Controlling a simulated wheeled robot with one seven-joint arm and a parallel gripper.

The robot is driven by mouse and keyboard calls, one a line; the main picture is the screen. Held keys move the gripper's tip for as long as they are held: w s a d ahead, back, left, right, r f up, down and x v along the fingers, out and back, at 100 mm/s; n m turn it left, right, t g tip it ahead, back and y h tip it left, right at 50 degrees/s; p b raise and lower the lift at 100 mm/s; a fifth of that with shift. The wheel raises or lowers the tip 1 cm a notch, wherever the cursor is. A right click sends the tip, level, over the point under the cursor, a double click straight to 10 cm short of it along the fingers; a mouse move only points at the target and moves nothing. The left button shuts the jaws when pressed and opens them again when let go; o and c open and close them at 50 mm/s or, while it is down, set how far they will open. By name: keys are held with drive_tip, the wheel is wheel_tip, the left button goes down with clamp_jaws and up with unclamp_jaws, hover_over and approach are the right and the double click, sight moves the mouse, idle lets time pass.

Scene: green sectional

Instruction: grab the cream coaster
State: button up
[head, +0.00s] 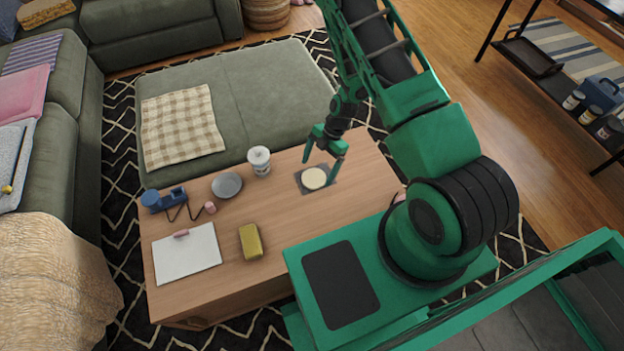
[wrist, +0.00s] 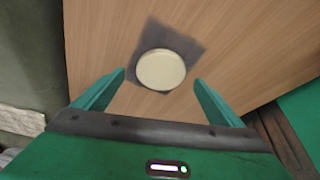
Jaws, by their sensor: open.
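The cream coaster (head: 314,178) is a round pale disc lying flat on a dark grey square (head: 300,184) on the wooden table. In the wrist view the cream coaster (wrist: 161,70) lies just ahead of my fingertips, roughly between their lines, with the grey square (wrist: 192,46) under it. My gripper (head: 324,158) is above the coaster, pointing down. It also shows in the wrist view (wrist: 160,78), open with nothing between its fingers. I cannot tell the exact height of the fingertips above the table.
On the table (head: 290,222) are a white cup (head: 259,161), a grey plate (head: 227,185), a yellow block-like item (head: 250,242), a clipboard (head: 187,256) and a blue item (head: 163,199). A green ottoman (head: 255,100) stands behind. Bare wood surrounds the grey square.

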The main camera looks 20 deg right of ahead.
sight(314, 179)
drive_tip(key=shift+x, duration=1.45)
drive_tip(key=shift+c, duration=0.4)
drive_tip(key=c, duration=1.1)
drive_tip(key=shift+r, duration=0.2)
